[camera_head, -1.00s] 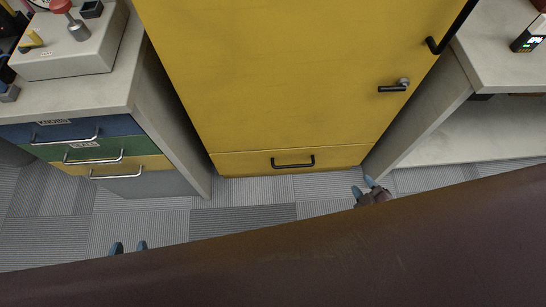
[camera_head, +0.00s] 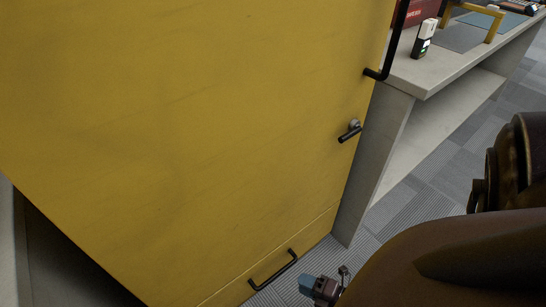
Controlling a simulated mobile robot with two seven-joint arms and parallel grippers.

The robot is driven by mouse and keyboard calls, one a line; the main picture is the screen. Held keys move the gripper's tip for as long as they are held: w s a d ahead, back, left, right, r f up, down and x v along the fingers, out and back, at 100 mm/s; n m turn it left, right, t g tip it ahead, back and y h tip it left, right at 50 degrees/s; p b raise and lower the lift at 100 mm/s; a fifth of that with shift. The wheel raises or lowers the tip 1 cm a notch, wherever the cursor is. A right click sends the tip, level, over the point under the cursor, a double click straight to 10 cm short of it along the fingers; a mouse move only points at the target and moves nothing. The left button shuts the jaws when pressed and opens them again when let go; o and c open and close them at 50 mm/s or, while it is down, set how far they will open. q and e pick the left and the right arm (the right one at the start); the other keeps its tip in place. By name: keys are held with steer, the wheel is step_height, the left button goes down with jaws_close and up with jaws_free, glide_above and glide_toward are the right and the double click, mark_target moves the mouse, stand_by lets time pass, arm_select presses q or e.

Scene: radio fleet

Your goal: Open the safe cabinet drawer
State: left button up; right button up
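The yellow safe cabinet (camera_head: 180,130) fills the left and middle of the head view. Its bottom drawer (camera_head: 312,236) runs along the lower edge, below a thin seam, and looks flush with the front. The drawer's black bar handle (camera_head: 275,273) sits near the bottom of the view. My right gripper (camera_head: 322,285) is low, to the right of the handle and apart from it. One blue fingertip points toward the drawer; the gap between its fingers cannot be made out. My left gripper is out of view.
A black lever (camera_head: 350,132) and a tall black handle (camera_head: 393,45) are on the cabinet door. A grey counter (camera_head: 430,75) stands to the right, holding a small device (camera_head: 424,40). Carpeted floor (camera_head: 440,190) is open at the right.

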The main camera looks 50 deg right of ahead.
mark_target(279, 272)
steer(key=b+x, duration=0.2)
steer(key=x, duration=0.7)
steer(key=shift+w+a, duration=0.1)
steer(key=shift+c, duration=0.2)
jaws_close()
